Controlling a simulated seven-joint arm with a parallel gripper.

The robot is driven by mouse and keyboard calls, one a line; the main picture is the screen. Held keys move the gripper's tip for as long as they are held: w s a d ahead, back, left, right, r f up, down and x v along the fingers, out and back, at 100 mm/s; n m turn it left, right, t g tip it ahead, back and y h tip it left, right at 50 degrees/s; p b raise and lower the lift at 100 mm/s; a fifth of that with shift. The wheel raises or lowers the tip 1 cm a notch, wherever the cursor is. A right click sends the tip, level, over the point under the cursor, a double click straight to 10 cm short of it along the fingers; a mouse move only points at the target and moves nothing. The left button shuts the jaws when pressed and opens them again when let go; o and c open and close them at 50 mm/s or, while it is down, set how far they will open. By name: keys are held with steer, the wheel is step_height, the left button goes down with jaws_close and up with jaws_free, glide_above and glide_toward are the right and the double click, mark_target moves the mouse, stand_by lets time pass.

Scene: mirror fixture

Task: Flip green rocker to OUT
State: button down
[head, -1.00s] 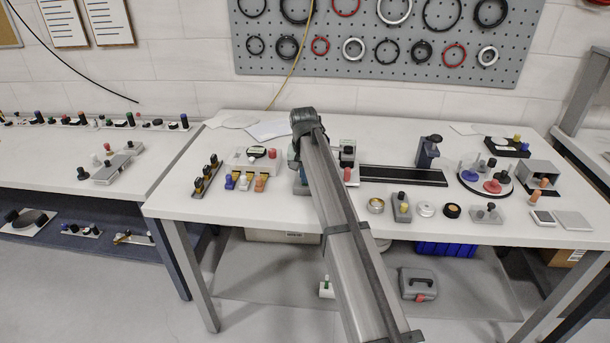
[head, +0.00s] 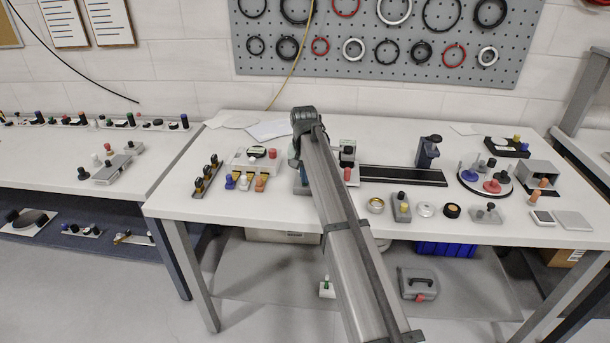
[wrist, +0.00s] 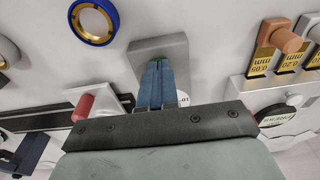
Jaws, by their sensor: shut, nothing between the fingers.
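The green rocker (wrist: 158,58) shows as a small dark green strip on a grey box (wrist: 177,48) in the wrist view. My gripper (wrist: 156,68) is shut and empty, its blue fingers right over the rocker and covering most of it. I cannot tell whether the tips touch it or which way it is tilted. A white label (wrist: 182,99) with dark letters is partly hidden beside the fingers. In the head view my arm hides the rocker and the fingertips.
In the wrist view, a red-capped part (wrist: 84,106) stands left of the box, and a blue ring (wrist: 112,9) lies at the upper left. Orange knobs (wrist: 285,40) with yellow labels stand at right. In the head view, a black rail (head: 405,175) lies right of my arm.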

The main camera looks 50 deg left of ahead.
steer(key=shift+w+a+f, duration=0.35)
steer(key=shift+w+a, duration=0.05)
steer(key=shift+w, duration=0.1)
steer(key=shift+r, duration=0.35)
step_height(320, 180, up, 14)
steer(key=s+d, duration=0.2)
stand_by(0.3)
